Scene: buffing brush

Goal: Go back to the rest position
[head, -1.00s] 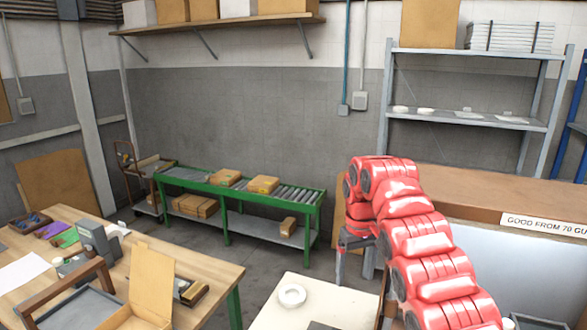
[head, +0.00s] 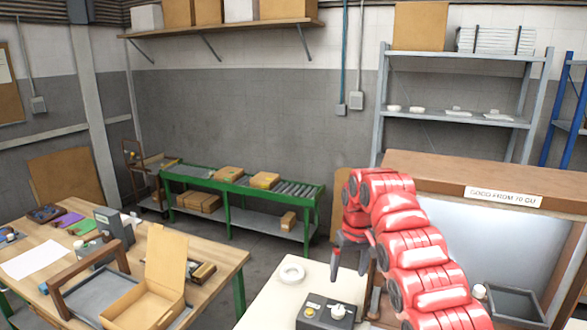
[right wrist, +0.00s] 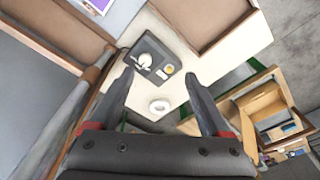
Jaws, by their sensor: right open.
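My right arm is red and reaches in from the lower right of the head view. Its gripper (head: 348,262) hangs above the white table (head: 262,302), beside the wooden-topped cabinet. In the right wrist view the two dark fingers of this gripper (right wrist: 160,77) are wide apart with nothing between them. Beyond them are a dark control box (right wrist: 138,52) with a white knob and yellow button, and a white ring (right wrist: 159,106). My left gripper is out of view.
A wooden table (head: 226,254) at left carries an open cardboard box (head: 150,306) and a grey tray. A cabinet (head: 440,173) with a sign stands right of my gripper. A green roller conveyor (head: 228,207) stands behind, with open floor before it.

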